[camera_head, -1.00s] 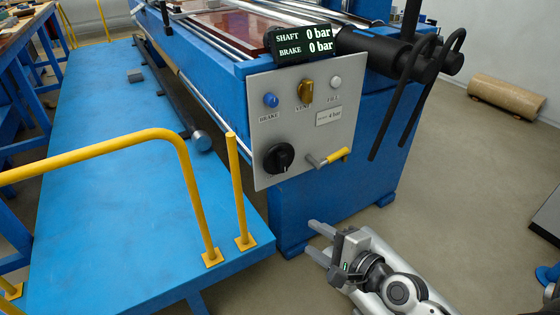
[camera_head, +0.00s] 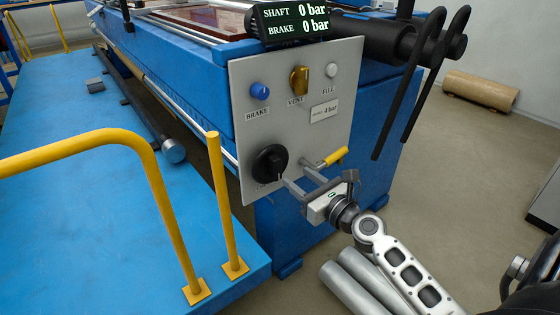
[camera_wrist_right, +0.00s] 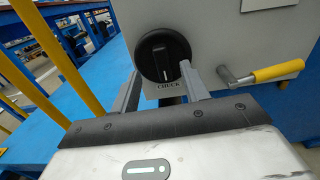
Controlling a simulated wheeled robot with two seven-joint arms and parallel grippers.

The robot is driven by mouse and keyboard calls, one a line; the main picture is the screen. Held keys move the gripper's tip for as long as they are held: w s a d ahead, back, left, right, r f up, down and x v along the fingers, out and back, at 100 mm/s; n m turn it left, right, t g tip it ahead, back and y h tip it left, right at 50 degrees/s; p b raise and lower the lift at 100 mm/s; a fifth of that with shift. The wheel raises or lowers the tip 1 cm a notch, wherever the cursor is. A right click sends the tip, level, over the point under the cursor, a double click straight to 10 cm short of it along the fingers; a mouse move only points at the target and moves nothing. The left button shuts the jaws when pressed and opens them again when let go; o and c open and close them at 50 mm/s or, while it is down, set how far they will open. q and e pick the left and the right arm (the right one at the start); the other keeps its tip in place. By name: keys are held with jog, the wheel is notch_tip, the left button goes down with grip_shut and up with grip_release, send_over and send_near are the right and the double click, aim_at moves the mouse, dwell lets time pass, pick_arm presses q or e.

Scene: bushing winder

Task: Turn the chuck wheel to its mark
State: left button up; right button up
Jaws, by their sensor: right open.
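The chuck wheel is a round black knob (camera_head: 269,163) low on the grey control panel (camera_head: 243,100). In the right wrist view the knob (camera_wrist_right: 160,50) sits above the word CHUCK, with a short white line on its lower face. My right gripper (camera_head: 295,174) is open and empty in front of the panel, just right of the knob in the head view. In the right wrist view its two fingers (camera_wrist_right: 159,72) point at the panel, with the knob showing between and beyond them. I cannot tell whether a finger touches it. My left gripper is not in view.
A crank with a yellow handle (camera_head: 334,157) sticks out just right of the knob, close to my right gripper. A blue brake button (camera_head: 259,91), a vent knob (camera_head: 299,80) and a fill button (camera_head: 331,70) are above. Yellow rails (camera_head: 160,190) stand on the blue platform (camera_head: 90,240) at left.

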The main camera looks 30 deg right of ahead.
aim_at(278, 162)
jog(key=w, duration=0.8)
jog(key=shift+w+a, duration=0.15)
jog(key=shift+a, duration=0.15)
jog(key=c, duration=1)
